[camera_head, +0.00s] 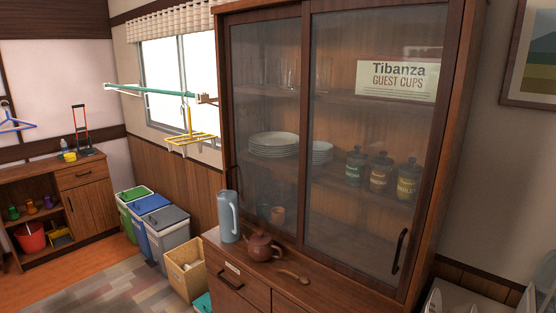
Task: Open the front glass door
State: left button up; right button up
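The front glass door (345,140) is the right sliding panel of a wooden cabinet. It is a wood-framed pane with a "Tibanza Guest Cups" sign (396,80). A dark vertical handle (399,251) sits near its lower right edge. The door covers the right part of the cabinet, and its right frame meets the cabinet side. A second glass panel (262,110) stands to its left, with another dark handle at its left edge. Neither of my grippers is in view.
A blue-grey jug (229,216), brown teapot (262,247) and wooden spoon (293,276) rest on the ledge before the glass. Plates (273,144) and several jars (380,172) stand inside. Bins (166,232) stand left. A white appliance or rack (470,298) is at lower right.

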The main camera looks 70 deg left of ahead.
aim_at(455, 15)
jog(key=u, duration=1.7)
